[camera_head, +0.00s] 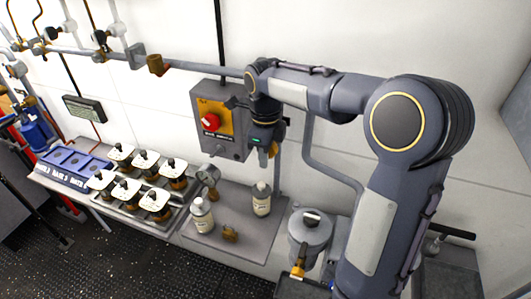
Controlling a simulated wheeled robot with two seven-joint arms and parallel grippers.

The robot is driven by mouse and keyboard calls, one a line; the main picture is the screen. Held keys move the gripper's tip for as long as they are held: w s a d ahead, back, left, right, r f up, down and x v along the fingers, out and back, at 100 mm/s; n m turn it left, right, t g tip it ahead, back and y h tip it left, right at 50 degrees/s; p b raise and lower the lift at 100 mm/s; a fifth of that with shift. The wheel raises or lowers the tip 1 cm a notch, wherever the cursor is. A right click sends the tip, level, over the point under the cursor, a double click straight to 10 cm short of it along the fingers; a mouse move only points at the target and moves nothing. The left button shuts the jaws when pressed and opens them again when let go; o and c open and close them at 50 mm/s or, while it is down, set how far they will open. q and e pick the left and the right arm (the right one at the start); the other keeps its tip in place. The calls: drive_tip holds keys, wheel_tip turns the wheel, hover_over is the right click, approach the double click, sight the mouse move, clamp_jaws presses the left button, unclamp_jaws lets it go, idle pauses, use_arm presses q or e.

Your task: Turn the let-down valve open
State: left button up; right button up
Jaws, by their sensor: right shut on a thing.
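My right gripper (265,147) points down beside the right edge of a grey wall box (229,155). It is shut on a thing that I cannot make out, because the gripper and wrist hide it. I cannot tell for sure which part is the let-down valve. A grey pipe (205,68) with a brass fitting (157,65) runs along the wall towards my right wrist. My left gripper is not in view.
The wall box has a red knob (210,121) on a yellow plate. Below stand two bottles (201,216) (261,200), a round gauge (208,176) and a grey lidded pot (311,228). Several white-topped units (129,190) and a blue tray (72,168) stand left.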

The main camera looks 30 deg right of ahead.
idle(0.4)
drive_tip(key=o, duration=1)
wheel_tip(320, 180, up, 8)
drive_tip(key=shift+f+b, duration=0.1)
drive_tip(key=shift+b, duration=0.35)
